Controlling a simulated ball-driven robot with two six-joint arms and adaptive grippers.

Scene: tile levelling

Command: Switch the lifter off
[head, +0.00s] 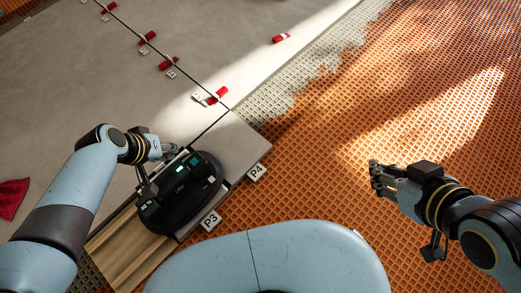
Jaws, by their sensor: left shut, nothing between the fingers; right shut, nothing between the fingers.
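The lifter (180,193) is a black round device with small lit and pale buttons on top. It sits across the tile edges by the P3 tag, at the lower left of the head view. My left gripper (172,152) is shut and empty, just above the lifter's far rim near its top buttons. I cannot tell whether it touches the lifter. My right gripper (377,178) is shut and empty over the orange mat, well to the right of the lifter.
Large grey tiles (110,75) carry several red-and-white levelling clips (214,96) along their joint. Tags P3 (211,221) and P4 (256,172) stand at the tile edge. A wooden board (125,250) and a red cloth (12,198) lie left. The orange mat (330,140) is clear.

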